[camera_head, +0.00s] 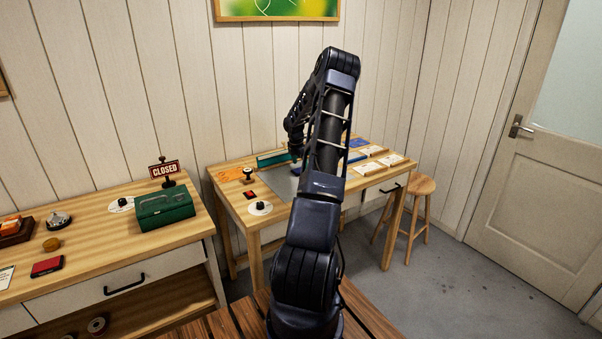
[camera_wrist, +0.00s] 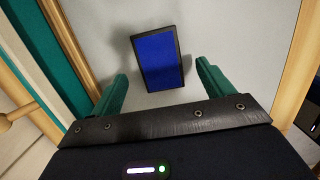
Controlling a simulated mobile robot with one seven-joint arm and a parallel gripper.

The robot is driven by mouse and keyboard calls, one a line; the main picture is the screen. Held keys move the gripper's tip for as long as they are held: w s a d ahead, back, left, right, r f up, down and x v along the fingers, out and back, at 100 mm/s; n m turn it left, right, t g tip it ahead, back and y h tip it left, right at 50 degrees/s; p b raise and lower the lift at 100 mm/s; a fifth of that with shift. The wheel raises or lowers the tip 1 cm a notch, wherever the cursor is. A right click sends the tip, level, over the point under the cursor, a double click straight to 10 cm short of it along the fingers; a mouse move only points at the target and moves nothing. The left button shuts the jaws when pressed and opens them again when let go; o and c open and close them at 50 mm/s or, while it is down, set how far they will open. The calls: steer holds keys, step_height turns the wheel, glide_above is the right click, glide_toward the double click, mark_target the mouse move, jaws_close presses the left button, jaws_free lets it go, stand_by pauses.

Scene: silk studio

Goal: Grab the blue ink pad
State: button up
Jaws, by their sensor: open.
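The blue ink pad (camera_wrist: 157,58) shows in the wrist view as a blue rectangle in a thin black frame. It lies slightly tilted in the picture on a pale grey surface (camera_wrist: 220,30). My gripper (camera_wrist: 162,72) is open, with one teal finger to the left of the pad and one to the right. The pad is ahead of and between the fingers, with clear gaps on both sides; I see no contact. In the head view my arm hides the pad, and my gripper is mostly hidden too.
The left counter (camera_head: 100,240) holds a green box (camera_head: 164,208) and a CLOSED sign (camera_head: 164,168).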

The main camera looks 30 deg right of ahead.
steer(key=f, duration=0.2)
steer(key=shift+d+f, duration=0.2)
steer(key=shift+f, duration=0.1)
steer(key=c, duration=1.1)
steer(key=shift+c, duration=0.2)
